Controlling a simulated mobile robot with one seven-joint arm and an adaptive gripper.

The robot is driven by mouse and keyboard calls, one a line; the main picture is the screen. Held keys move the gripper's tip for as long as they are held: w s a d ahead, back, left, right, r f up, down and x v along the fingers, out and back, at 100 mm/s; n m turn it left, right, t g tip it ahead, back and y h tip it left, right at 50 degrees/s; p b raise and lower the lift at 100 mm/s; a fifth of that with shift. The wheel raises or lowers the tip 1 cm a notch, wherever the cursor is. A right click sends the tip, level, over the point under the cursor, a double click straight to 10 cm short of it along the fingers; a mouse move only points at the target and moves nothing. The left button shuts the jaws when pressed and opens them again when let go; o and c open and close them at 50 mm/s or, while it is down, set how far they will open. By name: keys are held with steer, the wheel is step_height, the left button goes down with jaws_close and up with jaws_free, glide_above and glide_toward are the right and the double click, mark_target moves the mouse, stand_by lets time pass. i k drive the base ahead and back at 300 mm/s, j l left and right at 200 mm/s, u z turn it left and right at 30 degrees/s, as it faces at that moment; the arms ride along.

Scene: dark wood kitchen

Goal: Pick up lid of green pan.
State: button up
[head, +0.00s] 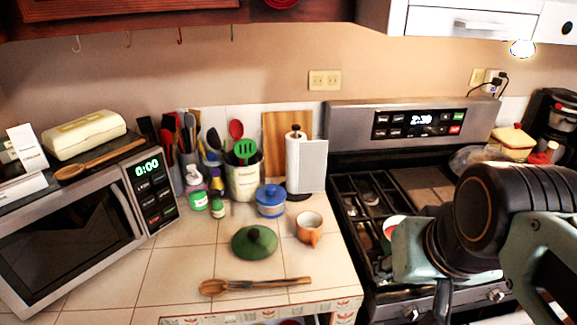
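A green domed lid (255,242) with a dark round knob sits on the tiled counter, near the front middle. Whether a pan is under it cannot be told; it looks low and close to the tiles. My arm comes in from the lower right, over the stove, well to the right of the lid and apart from it. The fingers of my gripper cannot be made out clearly, and nothing is seen held.
A wooden spoon (255,286) lies in front of the lid. A blue lidded pot (271,201) and an orange-brown cup (309,228) stand behind and right. A microwave (70,240) is left, the stove (350,205) right. Bare tiles lie left of the lid.

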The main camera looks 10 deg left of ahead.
mark_target(251, 242)
steer(key=z, duration=0.45)
steer(key=u, duration=1.35)
